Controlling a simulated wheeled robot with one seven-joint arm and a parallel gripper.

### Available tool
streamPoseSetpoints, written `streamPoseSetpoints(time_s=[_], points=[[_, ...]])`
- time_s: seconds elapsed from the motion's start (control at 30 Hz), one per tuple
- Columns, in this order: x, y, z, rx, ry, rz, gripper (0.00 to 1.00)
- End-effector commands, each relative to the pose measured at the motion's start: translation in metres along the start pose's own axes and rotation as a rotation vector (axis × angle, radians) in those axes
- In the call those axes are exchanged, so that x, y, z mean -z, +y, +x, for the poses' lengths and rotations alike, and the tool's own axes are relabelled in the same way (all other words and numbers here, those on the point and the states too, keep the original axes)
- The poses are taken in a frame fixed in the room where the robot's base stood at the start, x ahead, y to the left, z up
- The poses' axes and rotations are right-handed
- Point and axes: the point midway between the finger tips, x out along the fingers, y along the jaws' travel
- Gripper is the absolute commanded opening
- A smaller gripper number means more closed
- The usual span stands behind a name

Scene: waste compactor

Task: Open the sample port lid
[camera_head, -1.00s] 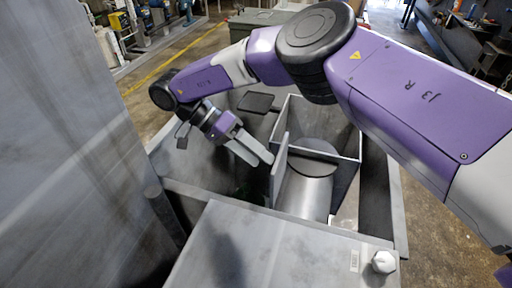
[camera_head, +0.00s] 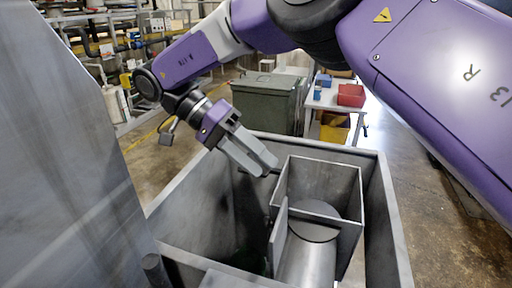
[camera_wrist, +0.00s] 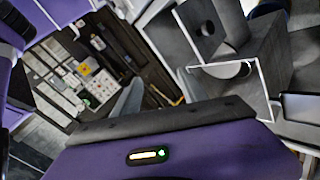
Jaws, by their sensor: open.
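A grey metal bin (camera_head: 178,205) with high walls fills the lower middle of the head view. Inside it at the right is an open-topped square metal box (camera_head: 318,180) with a round-ended cylinder (camera_head: 308,258) below. A flat plate (camera_head: 278,240) stands upright along the cylinder's left side. I cannot tell for sure which part is the sample port lid. The box also shows at the upper right in the wrist view (camera_wrist: 232,85). My gripper (camera_head: 262,163) is open and empty, angled down to the right, above the bin and just left of the box's top edge in the picture.
A green container (camera_head: 268,102) stands behind the bin. A table at the back holds a red bin (camera_head: 351,95), with a yellow bin (camera_head: 334,127) below. A tall grey panel (camera_head: 65,180) blocks the left side. Open floor (camera_head: 445,225) lies to the right.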

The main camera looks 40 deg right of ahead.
Motion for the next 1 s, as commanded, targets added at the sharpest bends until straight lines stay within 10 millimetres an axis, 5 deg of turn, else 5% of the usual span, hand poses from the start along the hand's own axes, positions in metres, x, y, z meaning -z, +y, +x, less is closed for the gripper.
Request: streamPoseSetpoints(time_s=[0.2, 1.0], points=[[0.0063, 0.0160, -0.0132, -0.001, 0.001, -0.001, 0.50], [0.0068, 0.0165, -0.0132, -0.002, 0.000, -0.001, 0.50]])
